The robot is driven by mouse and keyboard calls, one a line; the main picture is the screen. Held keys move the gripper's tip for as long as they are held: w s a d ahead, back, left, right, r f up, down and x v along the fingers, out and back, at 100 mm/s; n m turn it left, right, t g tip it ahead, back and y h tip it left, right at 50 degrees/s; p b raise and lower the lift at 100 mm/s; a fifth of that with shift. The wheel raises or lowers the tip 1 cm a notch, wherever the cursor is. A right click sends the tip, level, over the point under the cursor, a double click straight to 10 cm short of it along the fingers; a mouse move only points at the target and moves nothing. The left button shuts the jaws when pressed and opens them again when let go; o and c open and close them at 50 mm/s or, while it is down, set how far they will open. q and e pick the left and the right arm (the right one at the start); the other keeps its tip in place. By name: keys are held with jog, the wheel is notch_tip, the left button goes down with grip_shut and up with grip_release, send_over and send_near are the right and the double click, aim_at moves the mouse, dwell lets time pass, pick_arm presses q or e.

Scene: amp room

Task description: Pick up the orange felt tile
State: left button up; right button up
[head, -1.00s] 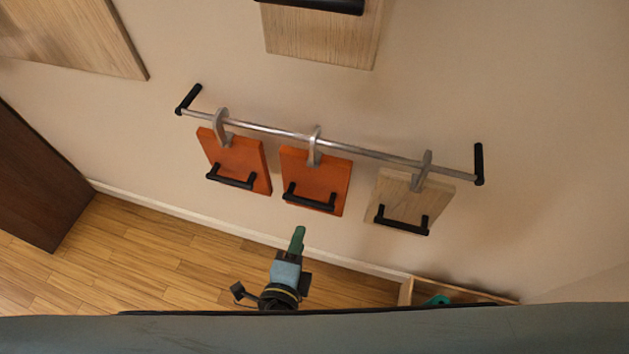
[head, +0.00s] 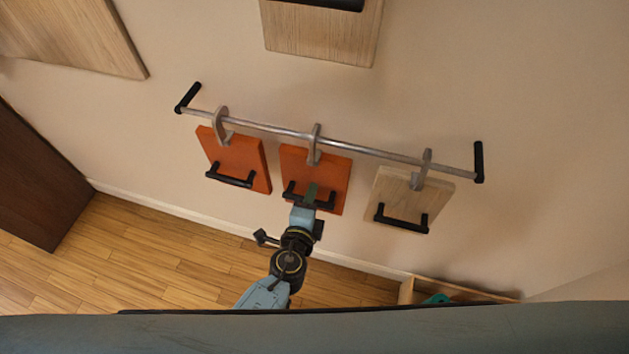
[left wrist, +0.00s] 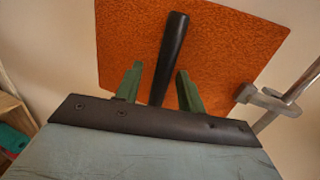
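Two orange tiles hang by grey hooks from a metal rail (head: 360,151) on the wall, each with a black bar handle: the left orange tile (head: 238,158) and the middle orange tile (head: 320,168). My left gripper (head: 311,192) is at the handle of the middle tile. In the left wrist view, the orange tile (left wrist: 225,45) fills the top, and its black handle (left wrist: 170,60) runs between the two green fingers (left wrist: 158,88). The fingers are open, with gaps either side of the handle. My right gripper is not in view.
A pale wooden tile (head: 405,195) with a black handle hangs at the right of the rail. A wooden box (head: 407,290) with a teal thing (head: 437,299) stands on the floor at lower right. A dark brown panel (head: 40,185) stands at left.

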pick_arm(q)
grip_shut()
jog(key=shift+r, duration=0.1)
dwell(0.4)
